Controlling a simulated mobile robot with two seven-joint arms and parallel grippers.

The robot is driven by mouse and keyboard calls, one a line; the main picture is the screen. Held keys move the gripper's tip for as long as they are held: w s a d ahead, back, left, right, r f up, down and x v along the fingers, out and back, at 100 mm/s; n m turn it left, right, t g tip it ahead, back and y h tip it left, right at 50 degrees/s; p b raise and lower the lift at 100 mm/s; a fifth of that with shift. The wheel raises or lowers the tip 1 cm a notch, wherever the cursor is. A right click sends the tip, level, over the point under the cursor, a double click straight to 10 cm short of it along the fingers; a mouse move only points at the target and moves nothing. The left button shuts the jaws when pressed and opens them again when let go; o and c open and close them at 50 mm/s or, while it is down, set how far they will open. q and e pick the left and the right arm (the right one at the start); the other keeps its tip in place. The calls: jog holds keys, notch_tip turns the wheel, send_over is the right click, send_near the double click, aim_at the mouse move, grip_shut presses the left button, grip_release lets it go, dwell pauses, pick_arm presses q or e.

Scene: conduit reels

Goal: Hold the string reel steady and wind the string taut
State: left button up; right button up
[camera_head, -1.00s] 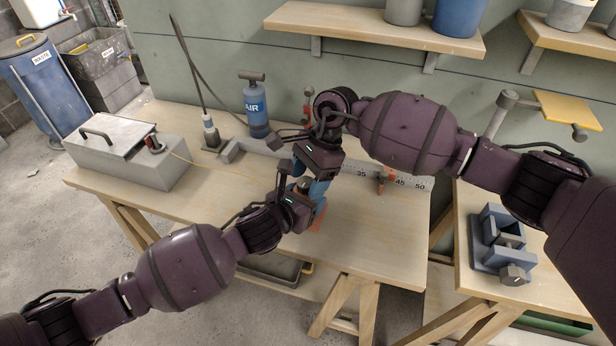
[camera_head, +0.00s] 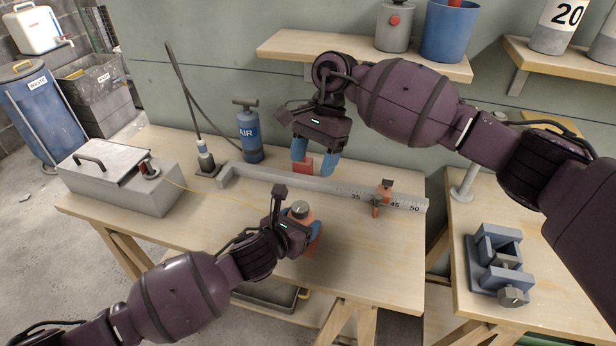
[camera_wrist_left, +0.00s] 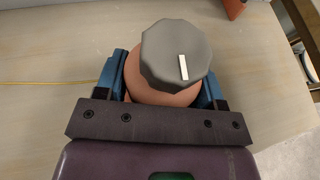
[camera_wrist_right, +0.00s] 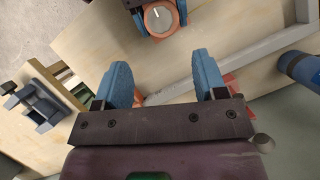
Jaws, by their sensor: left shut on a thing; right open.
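The string reel, orange with a grey faceted knob (camera_head: 300,209) on top, stands on the bench. In the left wrist view, its orange body (camera_wrist_left: 165,97) sits between blue fingers, below the knob, which bears a white mark. My left gripper (camera_head: 303,232) is shut on this body. The thin yellow string (camera_head: 205,192) runs from the grey box toward the reel and shows at the left in the left wrist view (camera_wrist_left: 55,82). My right gripper (camera_head: 313,163) is open and empty, above and behind the reel. The right wrist view shows its spread fingers (camera_wrist_right: 165,85).
The grey box (camera_head: 120,188) is at the bench's left. A long grey ruled bar (camera_head: 290,181) with an orange slider (camera_head: 381,197) lies behind the reel. A blue AIR bottle (camera_head: 250,135) stands at the back. A shelf (camera_head: 330,48) hangs above my right gripper.

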jog(key=shift+w+a+r+m+t, duration=0.15)
jog(key=shift+r+m+t, duration=0.25)
jog(key=shift+m, duration=1)
jog(key=shift+s+a+r+m+t, duration=0.1)
jog(key=shift+a+r+m+t, duration=0.35)
jog(key=shift+m, duration=0.95)
jog(key=shift+w+r+m+t, duration=0.1)
jog(key=shift+r+m+t, duration=0.3)
jog(key=shift+m, duration=1)
jog(key=shift+r, duration=0.15)
